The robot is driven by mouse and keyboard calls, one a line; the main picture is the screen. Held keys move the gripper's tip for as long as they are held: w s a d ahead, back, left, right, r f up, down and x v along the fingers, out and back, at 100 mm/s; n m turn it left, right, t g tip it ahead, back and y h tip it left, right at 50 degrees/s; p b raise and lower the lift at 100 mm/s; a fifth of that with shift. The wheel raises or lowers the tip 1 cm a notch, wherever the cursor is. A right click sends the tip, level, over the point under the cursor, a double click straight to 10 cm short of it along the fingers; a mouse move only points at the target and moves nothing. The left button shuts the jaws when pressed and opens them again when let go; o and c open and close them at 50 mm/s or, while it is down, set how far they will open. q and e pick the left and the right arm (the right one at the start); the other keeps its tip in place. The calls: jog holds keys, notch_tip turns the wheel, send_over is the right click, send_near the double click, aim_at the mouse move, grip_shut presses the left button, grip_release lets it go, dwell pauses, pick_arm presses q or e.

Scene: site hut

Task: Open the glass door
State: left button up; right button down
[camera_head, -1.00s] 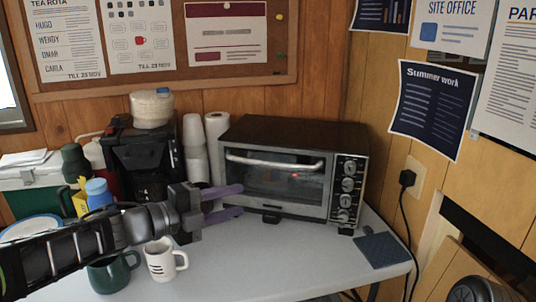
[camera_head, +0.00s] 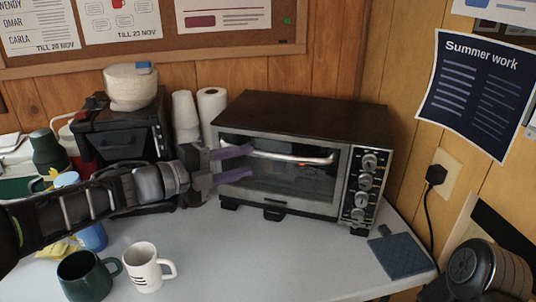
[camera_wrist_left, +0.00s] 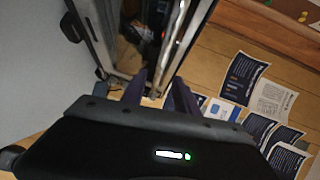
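The toaster oven (camera_head: 290,112) stands on the counter, and its glass door (camera_head: 280,180) looks shut. A pale bar handle (camera_head: 300,157) runs across the top of the door. My left gripper (camera_head: 236,164) is at the left end of the door, its two purple fingers apart. The upper finger overlaps the left end of the handle; I cannot tell if it touches. In the left wrist view the fingers (camera_wrist_left: 160,92) are spread, with the oven front (camera_wrist_left: 125,45) just beyond them. My right gripper is not in view.
A coffee machine (camera_head: 125,135) and stacked cups (camera_head: 185,115) stand left of the oven. A green mug (camera_head: 85,275) and a white mug (camera_head: 146,267) stand in front, below my left arm. The counter (camera_head: 270,265) before the oven is clear up to a blue mat (camera_head: 402,255).

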aim_at(264, 156)
pick_arm(q)
jog(key=x, duration=0.7)
jog(key=shift+w+d+f+b, duration=0.1)
jog(key=shift+w+b, duration=0.05)
jog(key=shift+b, duration=0.2)
jog(key=shift+c, duration=0.5)
grip_shut()
dwell(0.5)
